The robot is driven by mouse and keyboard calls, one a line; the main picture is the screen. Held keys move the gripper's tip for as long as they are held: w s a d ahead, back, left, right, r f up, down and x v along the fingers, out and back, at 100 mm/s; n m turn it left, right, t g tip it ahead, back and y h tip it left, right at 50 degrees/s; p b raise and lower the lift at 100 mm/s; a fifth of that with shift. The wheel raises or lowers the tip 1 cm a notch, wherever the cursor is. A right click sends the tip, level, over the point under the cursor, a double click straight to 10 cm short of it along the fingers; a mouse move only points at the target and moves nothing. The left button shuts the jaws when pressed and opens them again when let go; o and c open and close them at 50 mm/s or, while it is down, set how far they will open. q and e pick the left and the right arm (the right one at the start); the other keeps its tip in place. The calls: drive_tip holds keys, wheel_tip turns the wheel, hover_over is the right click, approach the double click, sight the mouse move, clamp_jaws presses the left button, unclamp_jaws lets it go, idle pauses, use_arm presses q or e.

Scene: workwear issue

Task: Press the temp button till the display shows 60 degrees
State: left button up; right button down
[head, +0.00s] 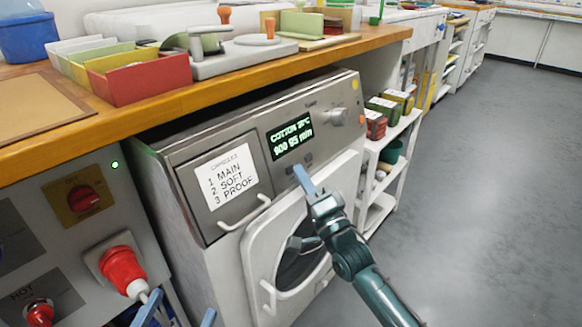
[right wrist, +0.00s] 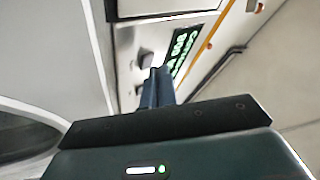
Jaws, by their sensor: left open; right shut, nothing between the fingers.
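The washing machine (head: 200,140) stands under the wooden counter. Its dark display (head: 290,136) shows green text, "COTTON" with a temperature that looks like 30°C, and a second line ending in "min". Small grey buttons (head: 308,157) sit just below the display; their labels are not readable. My right gripper (head: 301,176) is shut and empty, its blue fingertips in front of the panel just below the display, by the buttons. In the right wrist view the fingertips (right wrist: 157,75) overlap the display's edge; contact cannot be told. My left gripper (head: 178,313) is open at the bottom edge.
The drawer has a white card (head: 226,176) reading MAIN, SOFT, PROOF. The round door (head: 296,250) is below, behind my right arm. A dial (head: 336,117) is right of the display.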

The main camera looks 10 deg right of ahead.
drive_tip(key=shift+s+d+r, duration=0.1)
drive_tip(key=shift+s+d, duration=0.1)
drive_tip(key=shift+s, duration=0.05)
drive_tip(key=s+d+p, duration=0.1)
drive_tip(key=s+d+r+p, duration=0.1)
drive_tip(key=s+d+p, duration=0.1)
drive_tip(key=p, duration=0.1)
drive_tip(key=shift+s+r, duration=0.25)
drive_tip(key=shift+s, duration=0.15)
idle(1.5)
idle(2.0)
